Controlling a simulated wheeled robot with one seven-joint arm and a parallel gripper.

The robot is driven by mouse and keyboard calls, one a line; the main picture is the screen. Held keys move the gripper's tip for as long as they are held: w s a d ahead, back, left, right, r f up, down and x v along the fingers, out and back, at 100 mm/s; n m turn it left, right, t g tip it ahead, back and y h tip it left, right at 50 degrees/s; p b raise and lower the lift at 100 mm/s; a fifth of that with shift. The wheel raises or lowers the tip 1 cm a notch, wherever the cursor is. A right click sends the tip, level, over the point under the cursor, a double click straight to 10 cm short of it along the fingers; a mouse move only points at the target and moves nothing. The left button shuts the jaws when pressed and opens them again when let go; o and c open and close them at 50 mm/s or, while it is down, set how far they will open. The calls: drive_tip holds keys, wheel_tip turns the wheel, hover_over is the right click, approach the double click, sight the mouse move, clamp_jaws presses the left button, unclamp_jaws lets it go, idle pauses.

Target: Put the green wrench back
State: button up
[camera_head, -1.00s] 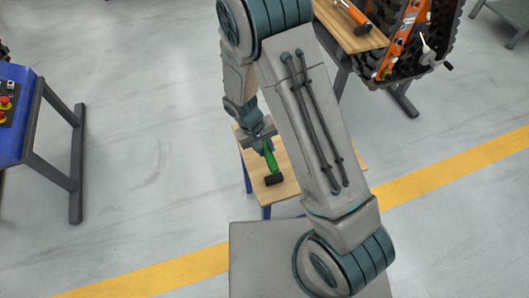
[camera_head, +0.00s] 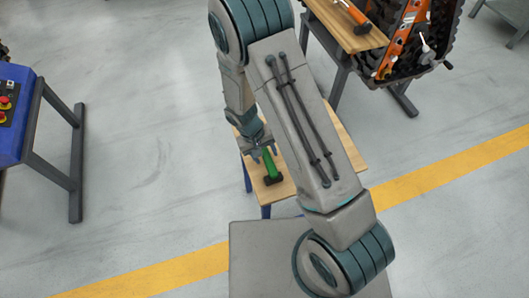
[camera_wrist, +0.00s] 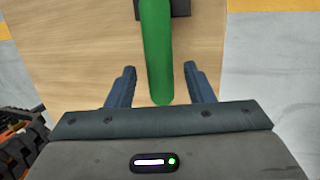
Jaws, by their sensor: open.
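A tool with a green handle and a black block-like head (camera_head: 273,180) lies on a small wooden table (camera_head: 284,188); it looks more like a hammer than a wrench. My gripper (camera_head: 264,156) is at the handle end, over the table's far left part. In the wrist view, my gripper (camera_wrist: 160,86) is open, one finger on each side of the green handle (camera_wrist: 158,55), with gaps on both sides. The black head is cut off at the top of that view. I see no clear green wrench; a small green bit (camera_head: 388,74) shows at the tracked carrier, too small to tell.
A tracked carrier (camera_head: 410,40) with orange parts stands at the upper right, beside a wooden bench (camera_head: 350,35) with an orange-handled hammer. A blue control box (camera_head: 18,115) on a stand is at the left. The floor between is clear.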

drive_tip(key=v, duration=1.2)
drive_tip(key=s+d+r+m+t+y, duration=0.1)
drive_tip(key=s+d+r, duration=0.1)
drive_tip(key=d+r, duration=0.4)
drive_tip(key=s+d+r+m+y, duration=0.1)
drive_tip(key=s+d+r, duration=0.15)
drive_tip(key=r, duration=0.55)
drive_tip(key=s+d+r+m+t+y, duration=0.1)
drive_tip(key=s+d+r+t, duration=0.1)
drive_tip(key=s+d+r, duration=0.4)
drive_tip(key=s, duration=0.2)
drive_tip(key=shift+s+d+r+t, duration=0.25)
drive_tip(key=shift+s+d+t, duration=0.05)
drive_tip(key=shift+d, duration=0.1)
